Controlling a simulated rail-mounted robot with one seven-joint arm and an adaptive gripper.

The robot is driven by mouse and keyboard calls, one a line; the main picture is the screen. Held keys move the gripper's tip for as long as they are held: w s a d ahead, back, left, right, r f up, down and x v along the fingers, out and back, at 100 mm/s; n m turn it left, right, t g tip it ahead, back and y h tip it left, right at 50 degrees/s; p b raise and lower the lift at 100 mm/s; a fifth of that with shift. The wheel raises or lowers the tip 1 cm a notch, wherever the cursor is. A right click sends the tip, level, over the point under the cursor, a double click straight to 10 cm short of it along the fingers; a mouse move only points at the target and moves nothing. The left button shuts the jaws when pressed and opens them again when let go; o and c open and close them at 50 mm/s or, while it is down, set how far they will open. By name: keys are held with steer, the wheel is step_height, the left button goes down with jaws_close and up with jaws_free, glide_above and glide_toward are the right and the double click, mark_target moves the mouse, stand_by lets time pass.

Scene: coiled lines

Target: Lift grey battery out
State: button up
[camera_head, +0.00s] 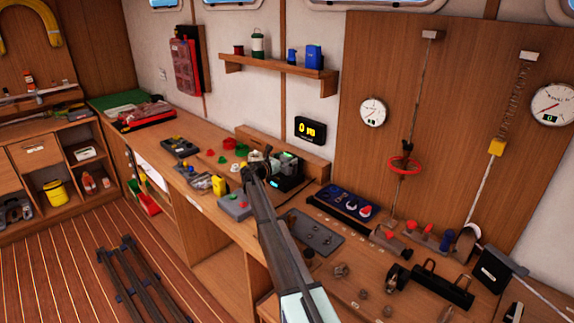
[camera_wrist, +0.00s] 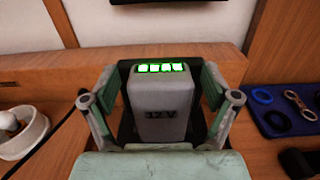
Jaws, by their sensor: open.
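My gripper (camera_wrist: 164,102) is open, with one finger on each side of the battery. I cannot tell whether the fingers touch it. In the head view my gripper (camera_head: 262,168) is over the back of the bench at the dark holder (camera_head: 288,182), which has green lights. The arm hides part of the holder there, and the battery's lower part is hidden in it.
A blue tray (camera_wrist: 283,118) with rings and a shackle lies to the right. A white bowl (camera_wrist: 22,137) with a ball is at the left. The wooden bench (camera_head: 225,160) holds several small items, and a black display (camera_head: 311,130) hangs on the wall behind.

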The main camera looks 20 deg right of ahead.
steer(key=c, duration=1.5)
steer(key=shift+r, duration=0.15)
step_height(320, 180, up, 20)
steer(key=b, duration=0.4)
